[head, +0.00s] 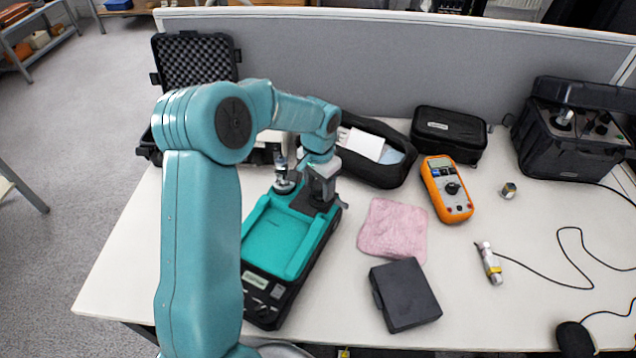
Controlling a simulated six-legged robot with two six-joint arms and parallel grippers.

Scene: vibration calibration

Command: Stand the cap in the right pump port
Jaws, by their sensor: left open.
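A black and teal unit with a shallow teal tray (270,240) stands on the table at left centre; it may be the pump. A silver upright fitting (284,178) stands at its back end. My left gripper (325,194) is open over the unit's back right corner, just right of that fitting. The gripper and wrist hide what lies under them, so I cannot make out the right port. A small metal cylinder (509,190) stands on the table at right; I cannot tell whether it is the cap. My right gripper is out of view.
An orange multimeter (447,189), a pink cloth (393,229), a dark box (405,294) and a cabled sensor (489,263) lie right of the unit. Black cases (449,134) stand along the grey partition (400,62).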

